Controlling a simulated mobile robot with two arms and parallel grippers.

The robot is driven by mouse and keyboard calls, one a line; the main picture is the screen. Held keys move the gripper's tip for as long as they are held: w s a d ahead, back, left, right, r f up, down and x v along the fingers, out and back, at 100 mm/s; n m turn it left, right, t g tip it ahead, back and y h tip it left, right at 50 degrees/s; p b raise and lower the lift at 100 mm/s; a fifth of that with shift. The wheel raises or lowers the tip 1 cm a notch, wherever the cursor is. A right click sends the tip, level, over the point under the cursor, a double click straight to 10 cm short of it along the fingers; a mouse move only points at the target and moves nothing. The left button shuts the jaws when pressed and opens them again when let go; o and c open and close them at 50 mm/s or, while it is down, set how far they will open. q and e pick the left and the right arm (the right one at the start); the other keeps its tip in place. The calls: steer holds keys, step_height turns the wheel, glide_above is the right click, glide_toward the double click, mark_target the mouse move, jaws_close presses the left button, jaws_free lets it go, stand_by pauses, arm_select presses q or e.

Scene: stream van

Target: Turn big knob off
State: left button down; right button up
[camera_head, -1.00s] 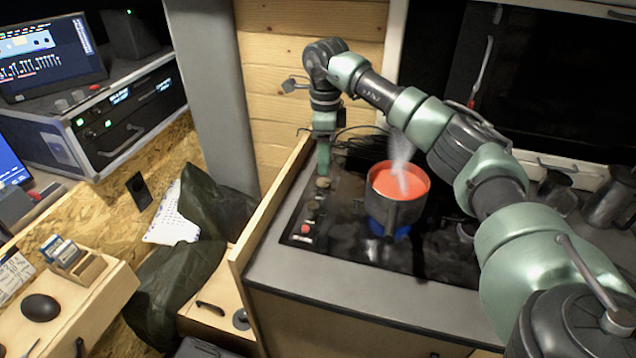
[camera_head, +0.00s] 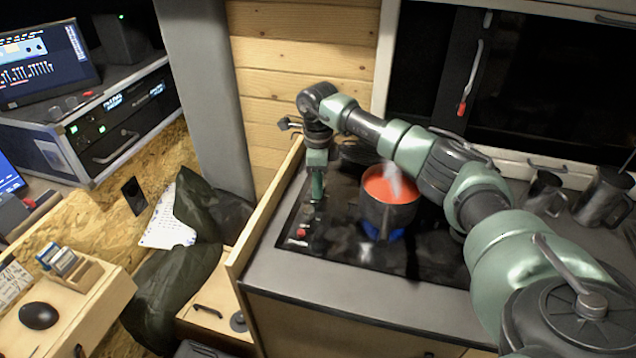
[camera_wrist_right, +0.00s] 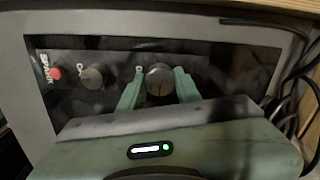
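My right gripper (camera_head: 317,186) points down over the knob strip at the left side of the black stove top. In the right wrist view its two fingers (camera_wrist_right: 158,88) are apart, one on each side of a round dark knob (camera_wrist_right: 160,79). I cannot tell whether they touch it. A second, slightly smaller-looking knob (camera_wrist_right: 93,76) sits to its left, beside the red spark button (camera_wrist_right: 57,73). The red button (camera_head: 302,233) also shows in the head view, nearer the front edge. The gripper hides most of the strip there. My left gripper is not in view.
A red-filled steaming pot (camera_head: 389,202) stands right of the gripper, over a blue flame (camera_head: 383,234). A wooden side board (camera_head: 262,215) borders the stove on the left. Dark cables (camera_wrist_right: 295,90) hang at the right in the wrist view. Metal jugs (camera_head: 601,197) stand at the far right.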

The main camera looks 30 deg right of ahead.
jaws_close()
steer(key=m, duration=0.3)
steer(key=shift+m, duration=0.3)
steer(key=m, duration=0.4)
steer(key=shift+m, duration=0.3)
steer(key=m, duration=0.4)
steer(key=shift+m+p, duration=0.3)
steer(key=shift+p, duration=0.1)
steer(key=shift+m+p, duration=0.45)
steer(key=shift+m, duration=2.05)
